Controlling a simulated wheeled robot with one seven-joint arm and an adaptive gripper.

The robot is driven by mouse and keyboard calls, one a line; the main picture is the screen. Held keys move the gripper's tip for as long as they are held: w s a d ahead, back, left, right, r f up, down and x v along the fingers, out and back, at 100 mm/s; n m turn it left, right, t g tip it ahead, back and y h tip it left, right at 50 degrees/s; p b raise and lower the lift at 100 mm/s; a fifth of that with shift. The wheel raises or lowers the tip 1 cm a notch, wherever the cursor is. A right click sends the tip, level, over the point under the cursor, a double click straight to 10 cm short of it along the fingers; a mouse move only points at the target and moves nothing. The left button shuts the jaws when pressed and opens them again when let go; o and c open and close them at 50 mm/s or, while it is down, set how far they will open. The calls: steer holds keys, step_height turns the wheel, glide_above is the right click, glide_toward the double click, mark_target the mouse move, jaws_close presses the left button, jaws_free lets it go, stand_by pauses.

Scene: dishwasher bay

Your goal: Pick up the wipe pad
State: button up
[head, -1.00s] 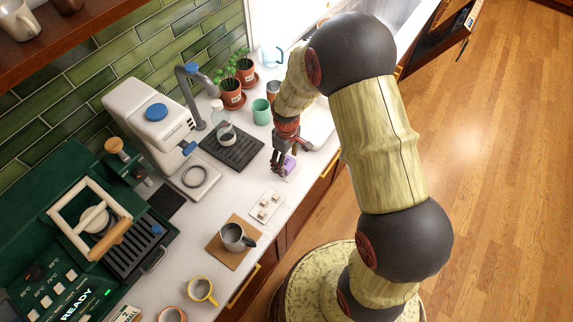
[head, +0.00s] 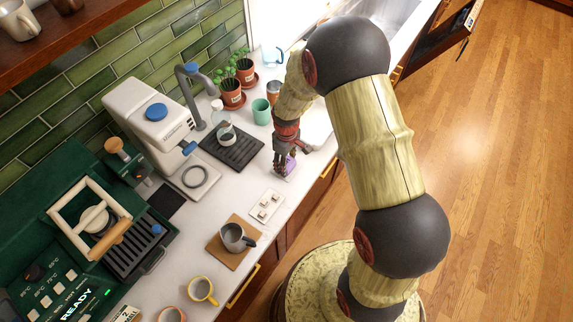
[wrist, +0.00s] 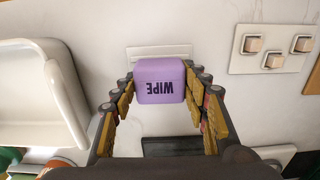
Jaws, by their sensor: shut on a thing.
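The wipe pad (wrist: 160,81) is a small purple block with "WIPE" printed on it, upside down in the wrist view. It sits between the fingertips of my gripper (wrist: 160,86), which is shut on it with one finger at each side. In the head view my gripper (head: 284,163) points down at the white counter, and the pad (head: 290,169) shows partly behind the fingers. I cannot tell whether the pad touches the counter.
A white plate with several small square blocks (head: 267,205) lies nearby. A grey mug (head: 234,237) stands on a brown board. A dark drip mat (head: 234,149), a green cup (head: 261,111) and potted plants (head: 232,96) stand further back. The counter's front edge is close.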

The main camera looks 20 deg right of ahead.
steer(key=shift+c, duration=1.2)
steer(key=shift+r, duration=0.1)
steer(key=shift+r, duration=0.6)
steer(key=s+r, duration=1.1)
steer(key=s, duration=0.3)
steer(key=shift+r, duration=0.3)
steer(key=o, duration=0.6)
steer(key=c, duration=0.5)
